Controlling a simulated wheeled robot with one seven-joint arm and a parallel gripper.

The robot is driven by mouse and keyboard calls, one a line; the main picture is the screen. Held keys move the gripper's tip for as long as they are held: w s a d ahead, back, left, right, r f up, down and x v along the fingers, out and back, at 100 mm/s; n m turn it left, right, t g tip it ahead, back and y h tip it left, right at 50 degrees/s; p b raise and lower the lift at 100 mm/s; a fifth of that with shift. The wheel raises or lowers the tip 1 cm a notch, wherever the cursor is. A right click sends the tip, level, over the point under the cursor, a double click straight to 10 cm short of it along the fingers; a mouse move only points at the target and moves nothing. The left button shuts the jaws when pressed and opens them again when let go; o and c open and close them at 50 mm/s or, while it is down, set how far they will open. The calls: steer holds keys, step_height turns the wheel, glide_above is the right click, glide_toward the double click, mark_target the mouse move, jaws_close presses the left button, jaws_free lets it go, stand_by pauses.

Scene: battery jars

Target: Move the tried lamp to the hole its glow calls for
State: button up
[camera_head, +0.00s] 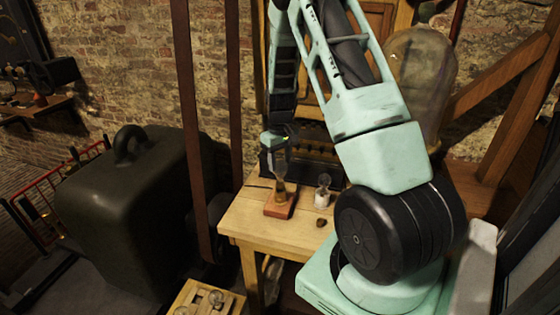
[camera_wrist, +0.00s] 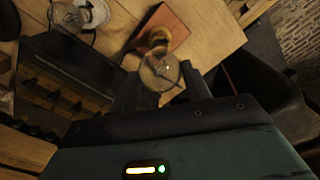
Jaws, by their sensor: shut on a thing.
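A lamp with a clear glass bulb (camera_head: 280,186) and a brass base is upright at a reddish-orange block (camera_head: 279,209) on the wooden table. My gripper (camera_head: 281,166) comes down from above and is shut on the bulb. In the wrist view the bulb (camera_wrist: 160,73) sits between the two fingers of my gripper (camera_wrist: 161,84), with its brass base toward the block (camera_wrist: 172,26). I cannot tell whether the base is seated in the block or just above it. No clear glow shows in the bulb, only a small bright spot.
A white jar with a glass top (camera_head: 323,193) and a small dark knob (camera_head: 321,223) stand right of the block on the table (camera_head: 255,222). A dark slotted case (camera_head: 310,160) stands behind. A wooden holder (camera_head: 187,296) with round glass pieces is lower, in front.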

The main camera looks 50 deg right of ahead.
steer(key=shift+r+p, duration=1.4)
steer(key=shift+r, duration=0.85)
